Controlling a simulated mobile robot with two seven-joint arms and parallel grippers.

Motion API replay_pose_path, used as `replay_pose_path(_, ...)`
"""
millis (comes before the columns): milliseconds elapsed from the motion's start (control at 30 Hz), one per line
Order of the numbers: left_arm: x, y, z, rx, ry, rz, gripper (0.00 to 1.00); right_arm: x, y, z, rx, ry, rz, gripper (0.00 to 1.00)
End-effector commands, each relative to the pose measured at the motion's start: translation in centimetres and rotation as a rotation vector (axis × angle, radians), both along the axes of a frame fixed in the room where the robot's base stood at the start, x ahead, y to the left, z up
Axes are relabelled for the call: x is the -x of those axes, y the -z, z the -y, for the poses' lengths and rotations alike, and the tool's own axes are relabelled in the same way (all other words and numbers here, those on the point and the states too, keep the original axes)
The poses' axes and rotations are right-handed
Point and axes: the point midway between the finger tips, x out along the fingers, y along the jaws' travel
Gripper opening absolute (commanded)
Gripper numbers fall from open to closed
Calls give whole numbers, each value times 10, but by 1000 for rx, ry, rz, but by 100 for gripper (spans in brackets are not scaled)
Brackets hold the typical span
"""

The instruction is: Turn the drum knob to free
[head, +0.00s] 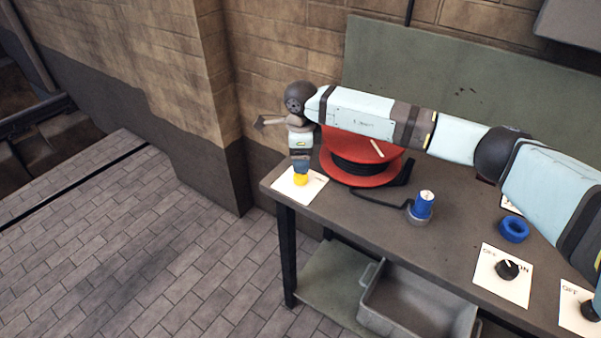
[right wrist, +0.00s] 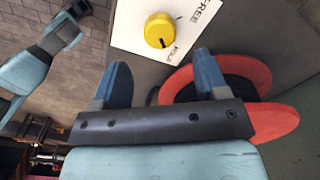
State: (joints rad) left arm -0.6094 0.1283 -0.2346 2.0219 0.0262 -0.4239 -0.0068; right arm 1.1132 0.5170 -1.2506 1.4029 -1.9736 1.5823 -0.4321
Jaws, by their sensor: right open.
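The drum knob (right wrist: 159,30) is yellow and round, on a white card (right wrist: 125,28) lettered FREE and HOLD. A dark mark shows on its edge on the side near HOLD. In the head view the knob (head: 300,180) is at the bench's left end. My right gripper (head: 300,166) points down just above it. In the right wrist view the right gripper (right wrist: 163,75) is open, with the knob beyond the fingertips and roughly between them; I cannot tell whether they touch. My left gripper (right wrist: 65,30) appears at that view's upper left, its jaws unclear.
A red drum (head: 365,172) wound with black hose stands right behind the knob card. A blue cylinder (head: 423,205), a blue ring (head: 514,229) and a black OFF/ON knob (head: 507,269) are further right. A grey bin (head: 420,305) sits below the bench (head: 390,225).

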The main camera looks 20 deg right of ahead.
Motion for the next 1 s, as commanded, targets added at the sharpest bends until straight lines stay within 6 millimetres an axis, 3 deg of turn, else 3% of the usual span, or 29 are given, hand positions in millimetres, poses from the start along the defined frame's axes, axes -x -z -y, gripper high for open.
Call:
replay_pose_path(100,1,0,0,-2,1,-4,43,1,25,0,0,1,-4,67)
replay_pose_path(300,1,0,-1,-5,2,-3,43,0,53,-1,-3,1,-1,67)
replay_pose_path(733,1,0,-1,-7,3,-2,43,0,65,0,-2,0,1,67)
replay_pose_path(767,1,0,-1,-7,3,-2,43,0,65,0,-2,0,1,65)
replay_pose_path(967,1,-1,-2,-7,3,-1,43,0,65,0,-2,0,1,19)
replay_pose_path(1000,1,-1,-2,-7,3,-1,43,0,65,0,-2,0,1,18)
